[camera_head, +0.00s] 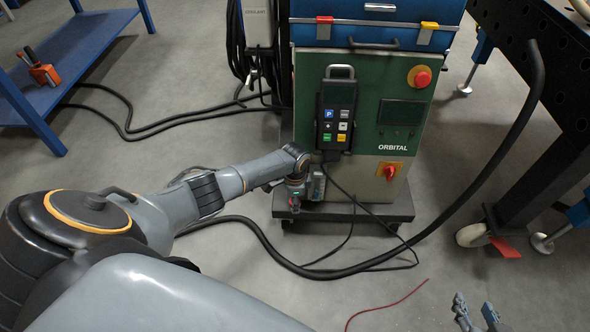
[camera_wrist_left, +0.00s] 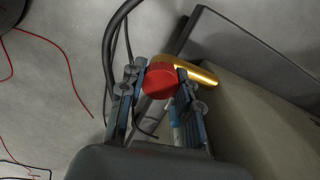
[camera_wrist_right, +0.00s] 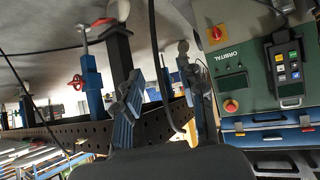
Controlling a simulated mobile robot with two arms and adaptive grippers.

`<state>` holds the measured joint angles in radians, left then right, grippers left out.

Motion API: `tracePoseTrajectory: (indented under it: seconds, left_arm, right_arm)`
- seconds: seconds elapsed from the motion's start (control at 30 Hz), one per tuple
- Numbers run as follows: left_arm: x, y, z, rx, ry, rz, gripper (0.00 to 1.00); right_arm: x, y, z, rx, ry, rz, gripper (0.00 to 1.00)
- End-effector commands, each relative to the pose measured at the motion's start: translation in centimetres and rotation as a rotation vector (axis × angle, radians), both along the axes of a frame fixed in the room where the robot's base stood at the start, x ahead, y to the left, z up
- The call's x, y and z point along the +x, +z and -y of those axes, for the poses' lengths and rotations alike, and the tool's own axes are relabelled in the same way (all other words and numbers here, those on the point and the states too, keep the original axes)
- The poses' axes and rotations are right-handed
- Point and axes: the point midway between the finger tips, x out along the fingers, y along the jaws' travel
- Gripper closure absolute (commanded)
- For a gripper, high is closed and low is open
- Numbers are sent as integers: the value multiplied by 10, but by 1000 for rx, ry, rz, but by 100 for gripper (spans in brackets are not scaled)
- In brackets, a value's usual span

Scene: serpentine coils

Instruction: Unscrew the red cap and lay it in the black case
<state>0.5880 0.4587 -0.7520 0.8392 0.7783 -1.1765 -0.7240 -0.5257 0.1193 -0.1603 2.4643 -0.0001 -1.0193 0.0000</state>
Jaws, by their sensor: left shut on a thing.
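The round red cap (camera_wrist_left: 160,80) shows in the left wrist view between the fingers of my left gripper (camera_wrist_left: 158,92), which is shut on it. A gold, rounded part (camera_wrist_left: 197,73) lies behind and to the right of the cap; I cannot tell whether they are joined. In the head view my left gripper (camera_head: 296,203) hangs by the lower left of the green and grey ORBITAL cabinet (camera_head: 365,120). My right gripper (camera_head: 476,316) is open and empty at the bottom right; its spread fingers also show in the right wrist view (camera_wrist_right: 160,100). I cannot make out a black case.
A wheeled base (camera_head: 400,212) carries the cabinet, with a blue case (camera_head: 345,12) on top. A black hose (camera_head: 470,195) loops over the floor. A dark perforated table (camera_head: 545,75) stands at right, a blue shelf (camera_head: 75,70) at left. A red wire (camera_head: 385,306) lies on open floor.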

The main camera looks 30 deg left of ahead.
Motion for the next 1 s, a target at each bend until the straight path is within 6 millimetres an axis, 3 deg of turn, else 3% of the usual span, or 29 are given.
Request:
tracePoseTrajectory:
  seconds: [0.53,1.0]
  left_arm:
    - [-1,1,0,1,127,-2,100]
    - [0,0,-1,1,237,-1,100]
  right_arm:
    - [-29,-23,8,-31,-13,-172,60]
    - [-50,-32,17,-56,-27,-288,60]
